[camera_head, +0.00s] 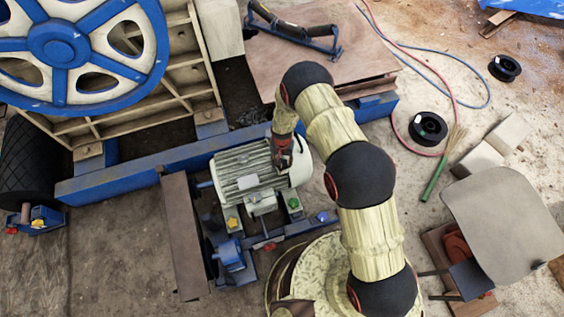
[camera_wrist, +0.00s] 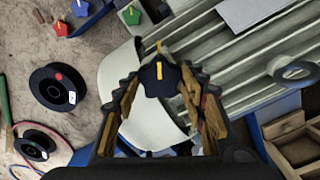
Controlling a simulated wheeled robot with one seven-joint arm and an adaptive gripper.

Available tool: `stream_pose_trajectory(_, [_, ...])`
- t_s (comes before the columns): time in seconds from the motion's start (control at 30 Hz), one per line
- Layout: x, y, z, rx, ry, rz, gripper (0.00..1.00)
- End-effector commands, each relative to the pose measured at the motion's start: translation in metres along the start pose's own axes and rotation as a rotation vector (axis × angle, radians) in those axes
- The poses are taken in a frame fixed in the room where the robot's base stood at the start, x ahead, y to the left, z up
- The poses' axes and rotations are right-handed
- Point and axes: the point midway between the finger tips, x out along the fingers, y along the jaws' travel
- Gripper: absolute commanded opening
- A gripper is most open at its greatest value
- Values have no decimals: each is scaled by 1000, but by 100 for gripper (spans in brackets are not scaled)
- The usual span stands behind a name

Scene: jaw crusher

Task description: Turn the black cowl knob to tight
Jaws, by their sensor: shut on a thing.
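The black cowl knob (camera_wrist: 160,88), dark with a yellow pointer stripe, sits at the white end cowl (camera_wrist: 118,78) of the ribbed motor in the wrist view. My gripper (camera_wrist: 158,82) has its fingers on both sides of the knob and is shut on it. The stripe points roughly up in that view. In the head view my gripper (camera_head: 282,152) reaches down onto the cowl end of the grey motor (camera_head: 240,170) and hides the knob. No tight mark is readable.
Other knobs stand near the motor: green (camera_head: 294,203), yellow (camera_head: 232,222), blue (camera_head: 322,216) and red (camera_head: 270,247). A blue beam (camera_head: 130,178) runs behind the motor. Black spools (camera_head: 428,128), hoses and a green-handled brush (camera_head: 434,180) lie on the ground at right.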

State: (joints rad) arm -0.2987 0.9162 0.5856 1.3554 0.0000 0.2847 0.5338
Motion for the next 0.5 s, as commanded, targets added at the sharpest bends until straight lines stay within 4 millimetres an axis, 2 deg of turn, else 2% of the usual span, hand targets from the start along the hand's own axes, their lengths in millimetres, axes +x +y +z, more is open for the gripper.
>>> stream_pose_trajectory(0.43, [0,0,-1,9,2,-1,16])
stream_pose_trajectory(0.47, [0,0,-1,9,2,-1,42])
stream_pose_trajectory(0.5, [0,0,-1,9,1,-1,45])
